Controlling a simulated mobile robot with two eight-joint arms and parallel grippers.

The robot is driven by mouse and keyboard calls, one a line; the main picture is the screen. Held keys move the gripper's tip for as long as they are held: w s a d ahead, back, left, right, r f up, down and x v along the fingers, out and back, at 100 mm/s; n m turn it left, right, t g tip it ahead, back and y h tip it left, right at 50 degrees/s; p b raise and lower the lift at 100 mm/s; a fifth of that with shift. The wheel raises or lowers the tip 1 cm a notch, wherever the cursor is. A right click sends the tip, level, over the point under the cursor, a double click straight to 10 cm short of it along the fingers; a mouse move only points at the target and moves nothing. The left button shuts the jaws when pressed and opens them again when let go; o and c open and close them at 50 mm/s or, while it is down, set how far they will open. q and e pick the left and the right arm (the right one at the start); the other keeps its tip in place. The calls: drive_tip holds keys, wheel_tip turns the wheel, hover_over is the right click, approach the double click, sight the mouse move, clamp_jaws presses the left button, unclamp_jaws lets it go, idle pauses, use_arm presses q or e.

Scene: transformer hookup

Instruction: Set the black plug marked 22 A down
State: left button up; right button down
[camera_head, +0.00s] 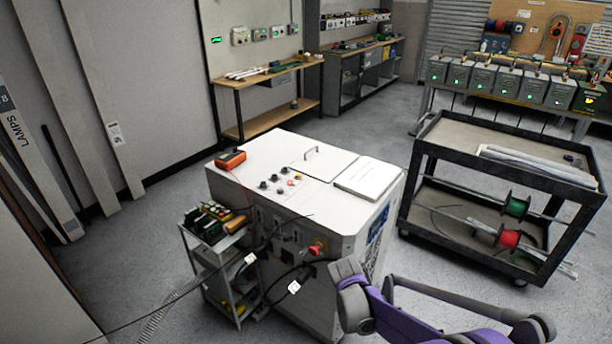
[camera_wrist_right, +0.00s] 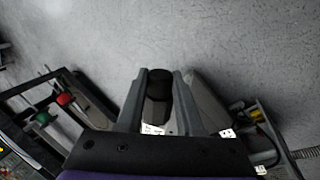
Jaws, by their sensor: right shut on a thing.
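In the right wrist view my right gripper (camera_wrist_right: 158,85) is shut on a black plug (camera_wrist_right: 159,92), which sits upright between the two grey fingers. A white tag (camera_wrist_right: 152,130) shows below it, too small to read, so I cannot confirm the 22 A mark. In the head view my purple right arm reaches in from the bottom right, in front of the white cabinet (camera_head: 275,165); its fingers and the held plug are hidden there. White tags (camera_head: 250,258) and (camera_head: 294,287) hang on black cables at the cabinet's front. My left gripper is not in view.
A small grey shelf cart (camera_head: 222,285) with green and black parts stands left of the cabinet. An orange meter (camera_head: 230,159) lies on the cabinet's corner. A dark trolley (camera_head: 428,165) with red and green reels stands right. Open floor (camera_head: 150,240) lies left.

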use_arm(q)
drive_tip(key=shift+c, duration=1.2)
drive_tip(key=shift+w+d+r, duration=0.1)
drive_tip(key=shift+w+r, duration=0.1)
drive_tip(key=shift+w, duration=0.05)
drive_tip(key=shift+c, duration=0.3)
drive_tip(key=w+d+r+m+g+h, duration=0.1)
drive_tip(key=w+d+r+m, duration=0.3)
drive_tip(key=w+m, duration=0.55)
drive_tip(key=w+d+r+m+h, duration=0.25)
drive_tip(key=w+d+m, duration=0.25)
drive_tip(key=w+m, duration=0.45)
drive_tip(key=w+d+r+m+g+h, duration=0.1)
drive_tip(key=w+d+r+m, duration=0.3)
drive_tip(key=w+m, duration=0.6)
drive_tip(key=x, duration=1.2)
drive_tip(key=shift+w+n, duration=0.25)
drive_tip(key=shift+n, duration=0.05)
use_arm(e)
drive_tip(key=w+a+r+n+t, duration=0.1)
drive_tip(key=w+a+r+n, duration=0.1)
drive_tip(key=a+r+n, duration=0.2)
drive_tip(key=w+a+r+n+t, duration=0.1)
drive_tip(key=w+a+r+n, duration=0.1)
drive_tip(key=a+r+n, duration=0.2)
drive_tip(key=a+r, duration=0.3)
drive_tip(key=a, duration=0.2)
drive_tip(key=shift+w+r+y, duration=0.15)
drive_tip(key=shift+w+y, duration=0.15)
drive_tip(key=shift+y, duration=0.1)
